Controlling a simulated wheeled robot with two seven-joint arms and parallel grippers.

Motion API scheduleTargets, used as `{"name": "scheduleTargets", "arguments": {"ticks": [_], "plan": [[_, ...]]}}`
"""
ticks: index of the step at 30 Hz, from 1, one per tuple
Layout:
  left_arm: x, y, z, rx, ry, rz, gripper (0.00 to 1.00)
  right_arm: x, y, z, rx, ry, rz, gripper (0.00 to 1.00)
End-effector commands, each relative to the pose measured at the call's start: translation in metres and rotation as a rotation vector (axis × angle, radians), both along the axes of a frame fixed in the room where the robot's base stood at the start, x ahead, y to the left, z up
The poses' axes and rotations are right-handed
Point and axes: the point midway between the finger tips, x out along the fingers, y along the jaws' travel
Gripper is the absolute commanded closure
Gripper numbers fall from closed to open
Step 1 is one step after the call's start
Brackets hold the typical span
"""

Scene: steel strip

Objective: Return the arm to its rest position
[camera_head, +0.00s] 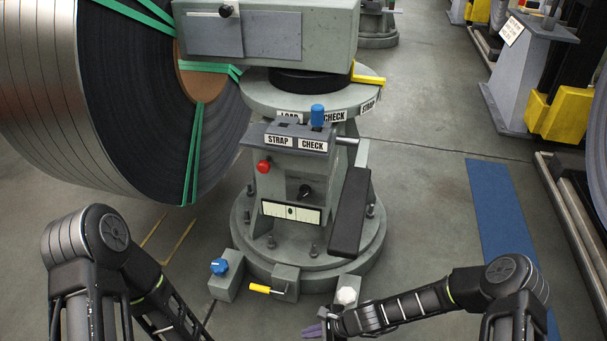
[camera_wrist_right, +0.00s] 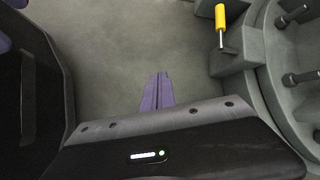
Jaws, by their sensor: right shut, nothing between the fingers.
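My right arm (camera_head: 400,310) reaches in from the right at the bottom of the head view. My right gripper (camera_head: 312,331), with purple fingers, is low near the bottom edge, in front of the machine's round base. In the right wrist view its fingers (camera_wrist_right: 158,92) are together, with nothing between them, above bare floor. My left arm (camera_head: 150,285) is at the lower left of the head view, bent downward. Its gripper is out of the picture.
A grey pedestal (camera_head: 337,258) with a blue knob and red button stands ahead. A yellow handle (camera_head: 260,289) sits at its foot and also shows in the right wrist view (camera_wrist_right: 221,22). A large steel coil (camera_head: 120,120) hangs at left.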

Motion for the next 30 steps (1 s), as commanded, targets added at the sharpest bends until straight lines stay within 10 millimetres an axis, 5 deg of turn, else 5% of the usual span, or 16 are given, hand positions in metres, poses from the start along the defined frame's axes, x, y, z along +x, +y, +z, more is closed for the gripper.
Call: {"name": "scheduleTargets", "arguments": {"ticks": [10, 18, 30], "plan": [[0.000, 0.000, 0.000, 0.000, 0.000, 0.000, 0.25, -0.106, -0.039, 0.008, -0.323, -0.255, 0.621, 1.00], [0.000, 0.000, 0.000, 0.000, 0.000, 0.000, 0.25, -0.179, -0.074, 0.047, -0.478, -0.515, 1.126, 1.00], [-0.008, -0.006, 0.132, -0.010, 0.016, -0.019, 0.25, -0.182, -0.067, 0.174, -0.449, -0.499, 1.118, 1.00]]}}
